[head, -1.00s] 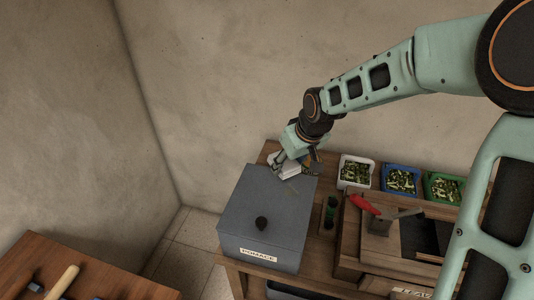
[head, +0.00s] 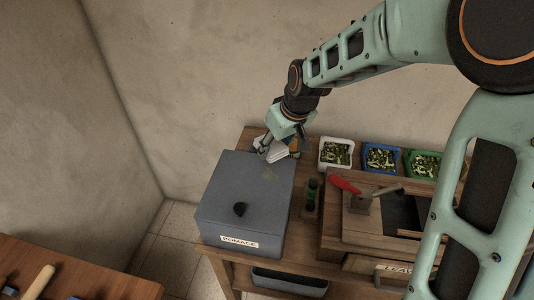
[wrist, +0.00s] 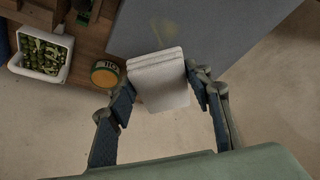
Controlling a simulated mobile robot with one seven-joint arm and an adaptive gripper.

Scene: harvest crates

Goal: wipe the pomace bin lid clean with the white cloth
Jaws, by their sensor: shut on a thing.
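The pomace bin (head: 240,243) is a grey box with a flat grey lid (head: 225,180) and a dark knob (head: 240,209). A faint yellow-green smear (head: 268,176) marks the lid's back right area; it also shows in the wrist view (wrist: 165,33). My gripper (head: 275,147) is at the lid's back edge, behind the smear. It is shut on the folded white cloth (wrist: 160,80), which lies between my fingers and overlaps the lid edge in the wrist view. I cannot tell whether the cloth touches the lid.
White (head: 336,153), blue (head: 381,158) and green (head: 424,164) crates line the bench back.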

